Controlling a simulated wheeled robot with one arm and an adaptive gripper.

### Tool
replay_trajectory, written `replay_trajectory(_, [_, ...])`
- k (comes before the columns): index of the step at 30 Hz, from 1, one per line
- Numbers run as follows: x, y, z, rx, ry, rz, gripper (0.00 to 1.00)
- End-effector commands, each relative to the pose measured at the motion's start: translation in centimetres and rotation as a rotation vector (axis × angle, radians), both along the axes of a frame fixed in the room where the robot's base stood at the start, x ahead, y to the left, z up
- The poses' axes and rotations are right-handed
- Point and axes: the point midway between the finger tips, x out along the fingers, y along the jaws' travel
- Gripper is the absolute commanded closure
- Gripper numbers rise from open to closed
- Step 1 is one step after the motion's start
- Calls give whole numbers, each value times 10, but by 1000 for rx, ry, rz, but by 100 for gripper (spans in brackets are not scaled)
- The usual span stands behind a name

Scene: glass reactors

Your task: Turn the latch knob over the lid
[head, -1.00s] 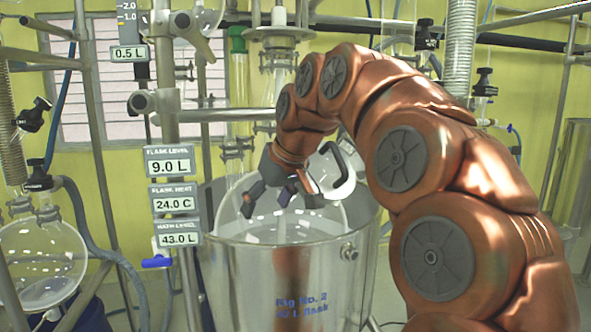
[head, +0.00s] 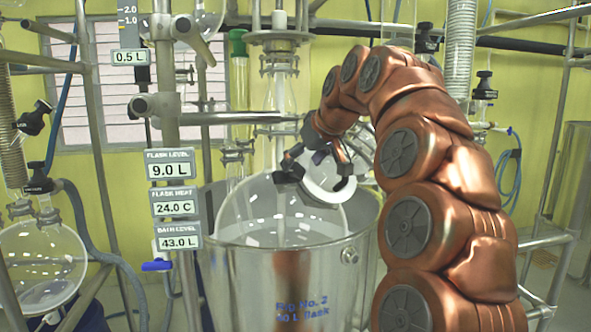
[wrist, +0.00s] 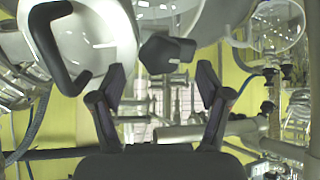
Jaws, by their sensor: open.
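My gripper (head: 318,178) is open above the steel bath, in front of a pale round lid (head: 324,193). In the wrist view, my gripper's two dark fingers (wrist: 162,86) are spread apart with nothing between them. A dark latch knob (wrist: 166,53) shows just beyond the fingertips, between them in the picture; whether it overlaps the lid's rim is unclear. The lid also shows at the upper left of the wrist view (wrist: 98,40), with a black curved handle (wrist: 58,50).
The steel bath (head: 300,270) holds a large glass flask (head: 245,205). Readout signs hang on a metal post (head: 165,80) to its left. A round flask (head: 40,265) hangs at the far left.

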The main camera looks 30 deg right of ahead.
Motion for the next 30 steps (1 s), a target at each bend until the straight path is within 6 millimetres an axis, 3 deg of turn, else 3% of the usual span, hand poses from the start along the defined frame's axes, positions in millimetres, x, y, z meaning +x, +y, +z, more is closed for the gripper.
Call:
replay_trajectory(11, [26, -1, -27, 1, 4, 1, 24])
replay_trajectory(21, [29, -1, -30, 1, 2, 1, 24])
replay_trajectory(30, [29, -1, -30, 0, 1, 0, 53])
